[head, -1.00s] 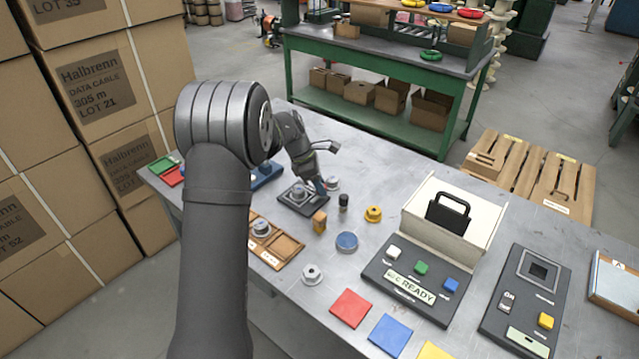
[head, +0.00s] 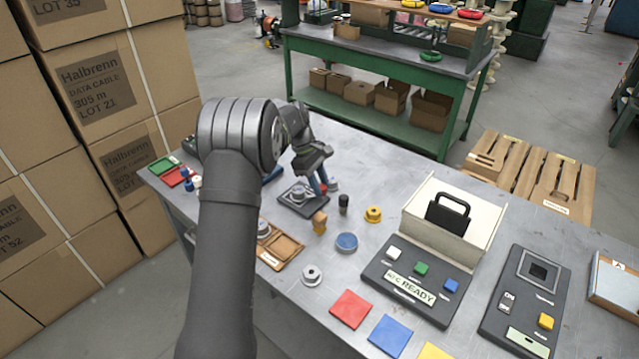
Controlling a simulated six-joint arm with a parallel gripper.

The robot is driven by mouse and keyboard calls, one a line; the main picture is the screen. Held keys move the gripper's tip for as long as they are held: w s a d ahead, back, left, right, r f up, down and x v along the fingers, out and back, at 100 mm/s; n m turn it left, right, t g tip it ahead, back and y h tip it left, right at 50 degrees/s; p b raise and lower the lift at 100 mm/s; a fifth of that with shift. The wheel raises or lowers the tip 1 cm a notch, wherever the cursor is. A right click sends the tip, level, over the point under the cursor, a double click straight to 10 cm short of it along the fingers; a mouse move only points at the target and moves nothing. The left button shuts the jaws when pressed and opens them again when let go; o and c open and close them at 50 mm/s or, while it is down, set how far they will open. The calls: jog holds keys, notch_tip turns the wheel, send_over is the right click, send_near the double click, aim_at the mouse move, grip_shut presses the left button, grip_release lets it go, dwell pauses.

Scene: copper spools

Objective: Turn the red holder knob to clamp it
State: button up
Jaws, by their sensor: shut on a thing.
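The holder (head: 289,203) is a dark square base on the table, left of centre in the head view, with a grey round part (head: 298,194) on it. The red knob (head: 333,187) shows as a small red patch at the right of the holder. My gripper (head: 322,188) points down at the holder's right side, with blue fingers shut on the red knob. The fingers hide much of the knob, so its turn angle cannot be read.
A wooden tray (head: 283,251) lies in front. The control box (head: 418,287) is at the right.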

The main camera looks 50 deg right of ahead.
jog(key=shift+m, duration=0.4)
jog(key=o, duration=1)
jog(key=shift+c, duration=0.2)
jog(key=d+v, duration=0.1)
jog(key=v, duration=1.6)
jog(key=shift+a+r, duration=0.25)
jog(key=shift+f, duration=0.15)
jog(key=x, duration=1.7)
jog(key=shift+a+f, duration=0.15)
jog(key=shift+a, duration=0.05)
